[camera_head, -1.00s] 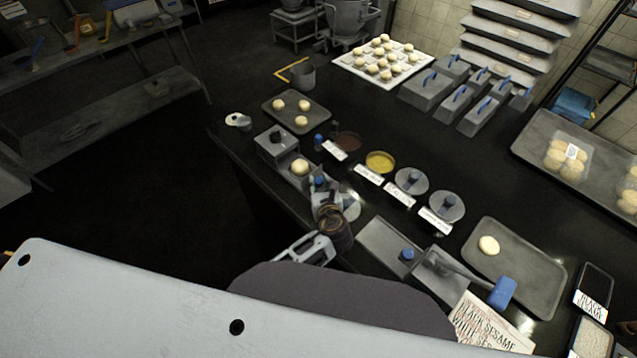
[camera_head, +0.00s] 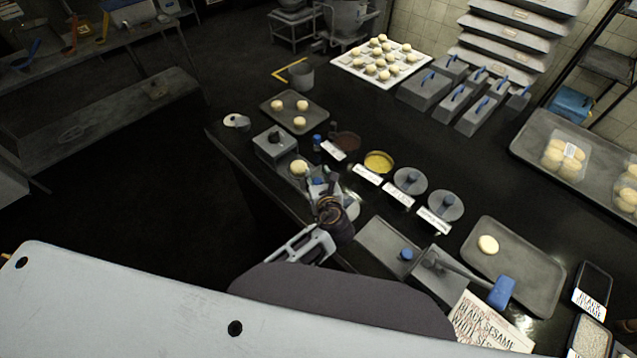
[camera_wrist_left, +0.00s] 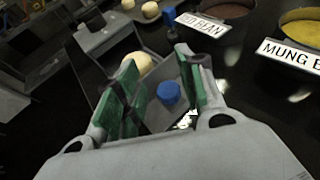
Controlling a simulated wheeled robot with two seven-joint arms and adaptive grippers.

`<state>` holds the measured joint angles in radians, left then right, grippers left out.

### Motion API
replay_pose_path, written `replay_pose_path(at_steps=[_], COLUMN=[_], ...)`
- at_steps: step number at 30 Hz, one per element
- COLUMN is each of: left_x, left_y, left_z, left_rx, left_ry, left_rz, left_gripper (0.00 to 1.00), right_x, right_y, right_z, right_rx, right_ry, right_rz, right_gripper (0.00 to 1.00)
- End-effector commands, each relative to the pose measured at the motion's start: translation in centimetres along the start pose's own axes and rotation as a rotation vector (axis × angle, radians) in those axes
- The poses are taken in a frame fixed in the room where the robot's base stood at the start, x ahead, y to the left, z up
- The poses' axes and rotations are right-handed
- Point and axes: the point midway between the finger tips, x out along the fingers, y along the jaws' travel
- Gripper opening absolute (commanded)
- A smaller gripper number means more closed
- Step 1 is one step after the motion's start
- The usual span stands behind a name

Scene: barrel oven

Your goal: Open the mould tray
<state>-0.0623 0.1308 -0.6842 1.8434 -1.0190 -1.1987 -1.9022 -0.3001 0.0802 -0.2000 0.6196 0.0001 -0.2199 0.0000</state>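A grey metal mould (camera_head: 275,146) with a dark knob stands near the counter's left edge, with a pale dough ball (camera_head: 299,168) just in front. Both also show at the top of the left wrist view. My left gripper (camera_head: 320,183) is beside the dough ball, low over the counter. In the left wrist view its green-padded fingers (camera_wrist_left: 160,90) are apart, with a blue knob (camera_wrist_left: 168,92) on a grey part between them. I cannot tell whether the pads touch the knob. The gripper hides much of the part below. My right gripper is not in view.
Filling bowls with name cards, including a yellow one (camera_head: 379,162), and round lids stand right of my gripper. Nearer are a grey tray with a blue knob (camera_head: 406,254), a blue-handled tool (camera_head: 501,292) and a tray with one dough ball (camera_head: 488,245). The counter's centre is partly clear.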

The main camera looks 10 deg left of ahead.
Motion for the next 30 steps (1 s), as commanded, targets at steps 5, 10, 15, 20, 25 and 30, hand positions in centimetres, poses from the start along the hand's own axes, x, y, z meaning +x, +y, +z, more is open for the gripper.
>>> replay_pose_path(at_steps=[5,10,15,20,25,30], left_x=[-1.0,-1.8,-2.3,-2.4,-2.4,-2.4], left_y=[0.0,0.0,0.0,0.0,0.0,0.0], left_z=[2.6,4.5,5.5,5.8,5.8,5.8], left_rx=[-0.003,-0.003,-0.002,-0.001,0.000,-0.001], left_ry=[-0.002,-0.002,-0.001,0.000,0.000,0.000], left_rz=[-0.001,-0.001,-0.001,-0.001,-0.001,-0.001], left_gripper=[0.39,0.39,0.39,0.39,0.39,0.39], right_x=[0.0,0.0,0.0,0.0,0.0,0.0], right_y=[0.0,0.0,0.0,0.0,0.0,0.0], right_z=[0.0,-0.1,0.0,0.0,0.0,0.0], right_rx=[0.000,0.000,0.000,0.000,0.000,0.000], right_ry=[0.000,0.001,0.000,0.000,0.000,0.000], right_rz=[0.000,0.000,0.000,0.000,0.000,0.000], right_gripper=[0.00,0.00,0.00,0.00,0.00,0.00])
